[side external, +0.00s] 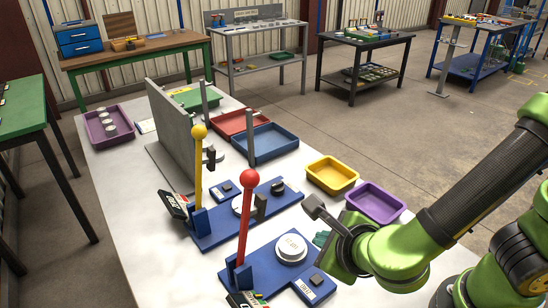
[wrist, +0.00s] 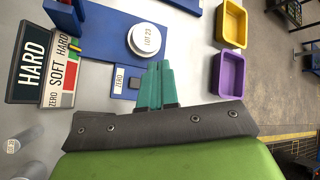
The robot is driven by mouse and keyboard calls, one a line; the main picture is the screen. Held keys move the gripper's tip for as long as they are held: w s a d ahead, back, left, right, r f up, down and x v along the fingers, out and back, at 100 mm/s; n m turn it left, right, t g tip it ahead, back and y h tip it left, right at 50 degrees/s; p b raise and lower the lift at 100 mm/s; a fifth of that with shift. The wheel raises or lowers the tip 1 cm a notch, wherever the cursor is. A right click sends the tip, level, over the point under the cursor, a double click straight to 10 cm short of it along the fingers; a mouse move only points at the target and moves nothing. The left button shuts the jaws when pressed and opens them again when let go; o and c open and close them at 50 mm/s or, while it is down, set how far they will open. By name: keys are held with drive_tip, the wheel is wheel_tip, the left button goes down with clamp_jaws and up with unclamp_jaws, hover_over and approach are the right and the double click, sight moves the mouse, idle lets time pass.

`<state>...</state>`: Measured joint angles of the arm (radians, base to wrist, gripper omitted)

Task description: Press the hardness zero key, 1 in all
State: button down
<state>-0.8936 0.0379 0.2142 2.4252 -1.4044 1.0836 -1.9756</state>
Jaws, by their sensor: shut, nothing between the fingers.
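The hardness tester has a blue base (side external: 262,270) with a red-ball lever (side external: 244,215) and a round white pad (side external: 291,248). Its small dark key (side external: 318,280) sits by a white label at the near right of the base. In the wrist view the dark key (wrist: 135,83) lies beside a label (wrist: 119,78) reading ZERO. The white pad (wrist: 144,39) is above it, and a display (wrist: 31,48) reading HARD is at left. My gripper (wrist: 159,66) is shut and empty, its teal fingers just right of the key in that view. In the side view its teal fingertips (side external: 321,239) are partly hidden.
Yellow (side external: 332,175) and purple (side external: 375,203) trays lie at the table's right edge. A grey upright panel (side external: 185,135) and red (side external: 241,124) and blue (side external: 268,143) trays stand farther back.

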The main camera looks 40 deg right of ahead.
sight(318, 283)
drive_tip(key=shift+f, duration=0.1)
drive_tip(key=shift+f, duration=4.35)
drive_tip(key=shift+f, duration=0.4)
drive_tip(key=shift+f, duration=0.35)
drive_tip(key=shift+r, duration=0.8)
drive_tip(key=shift+r, duration=2.5)
